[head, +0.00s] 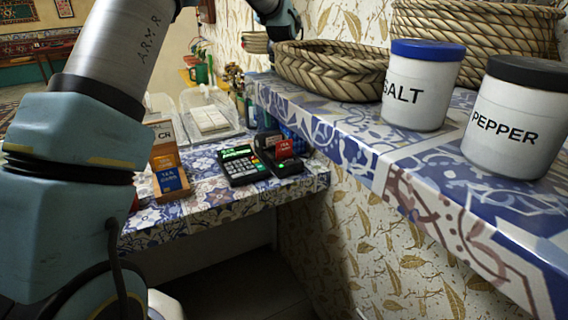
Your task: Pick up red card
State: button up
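A small red card (283,147) with pale lettering stands upright at a black device (288,165) with a green light, on the lower tiled counter. I cannot tell whether the card sits in the device's slot or just behind it. My gripper is not visible; only my arm shows, large at the left and again at the top edge, above the wicker basket.
A keypad terminal (242,165) stands left of the black device. A blue card (170,180) is at a wooden holder (164,146) farther left. The raised tiled shelf (355,145) at right bears a wicker basket (330,72), a salt jar (424,85) and a pepper jar (515,120).

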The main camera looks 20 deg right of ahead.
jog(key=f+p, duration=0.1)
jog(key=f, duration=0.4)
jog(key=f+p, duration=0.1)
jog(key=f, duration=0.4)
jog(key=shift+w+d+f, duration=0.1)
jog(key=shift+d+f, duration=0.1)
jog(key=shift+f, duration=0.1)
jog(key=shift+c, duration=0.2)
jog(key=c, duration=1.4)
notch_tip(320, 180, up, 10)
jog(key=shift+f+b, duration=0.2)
jog(key=shift+b, duration=0.45)
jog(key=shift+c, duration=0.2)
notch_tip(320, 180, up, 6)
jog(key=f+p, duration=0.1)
jog(key=p, duration=0.3)
send_over(284, 147)
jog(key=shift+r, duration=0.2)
